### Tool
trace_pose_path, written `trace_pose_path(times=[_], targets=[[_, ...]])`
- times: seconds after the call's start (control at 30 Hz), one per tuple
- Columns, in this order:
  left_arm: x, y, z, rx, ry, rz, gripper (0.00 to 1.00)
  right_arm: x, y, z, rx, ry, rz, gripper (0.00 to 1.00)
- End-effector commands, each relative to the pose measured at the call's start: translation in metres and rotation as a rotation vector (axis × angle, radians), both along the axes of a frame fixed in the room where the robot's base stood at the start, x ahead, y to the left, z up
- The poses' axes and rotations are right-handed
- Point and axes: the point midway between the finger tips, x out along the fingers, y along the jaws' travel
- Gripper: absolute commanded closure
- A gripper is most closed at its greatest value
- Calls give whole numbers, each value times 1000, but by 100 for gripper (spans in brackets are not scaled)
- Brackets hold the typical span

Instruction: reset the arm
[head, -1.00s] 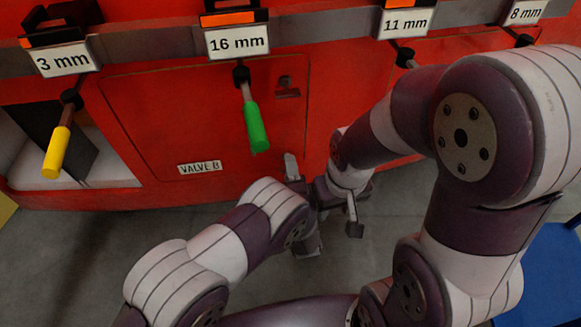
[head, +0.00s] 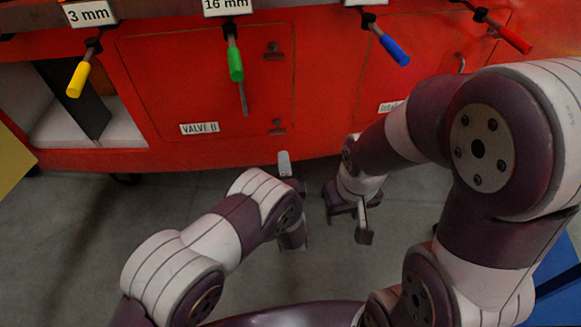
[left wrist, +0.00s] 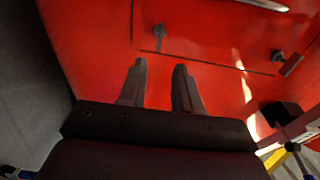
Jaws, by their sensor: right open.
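My left gripper (head: 288,200) hangs low in front of the red train panel in the head view, over the grey floor. In the left wrist view its two fingers (left wrist: 158,75) stand apart with nothing between them and point toward the red panel. My right gripper (head: 350,208) is just to the right of it, also in front of the panel. It is open, and I see nothing held in it. The two grippers are close together but show a gap. My right arm covers part of the panel's right side.
Yellow (head: 78,79), green (head: 236,65), blue (head: 394,50) and red (head: 516,39) handled tools hang from the rack along the red panel (head: 200,85). An open recess (head: 45,127) is at the left. The grey floor (head: 80,230) is clear. A blue object (head: 560,265) is at lower right.

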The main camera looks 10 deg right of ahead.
Motion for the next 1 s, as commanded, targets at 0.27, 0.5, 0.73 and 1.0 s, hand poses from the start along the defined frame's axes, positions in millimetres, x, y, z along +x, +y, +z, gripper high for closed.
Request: trace_pose_path(times=[0.27, 0.5, 0.73, 1.0], targets=[[1, 2, 0, 0, 0, 0, 67, 0, 0, 0, 0, 0, 0, 57], [1, 1, 0, 0, 0, 0, 67, 0, 0, 0, 0, 0, 0, 57], [-9, -5, -44, -231, 238, -30, 67, 0, 0, 0, 0, 0, 0, 57], [-134, 86, -55, -788, 1300, 552, 67, 0, 0, 0, 0, 0, 0, 57]])
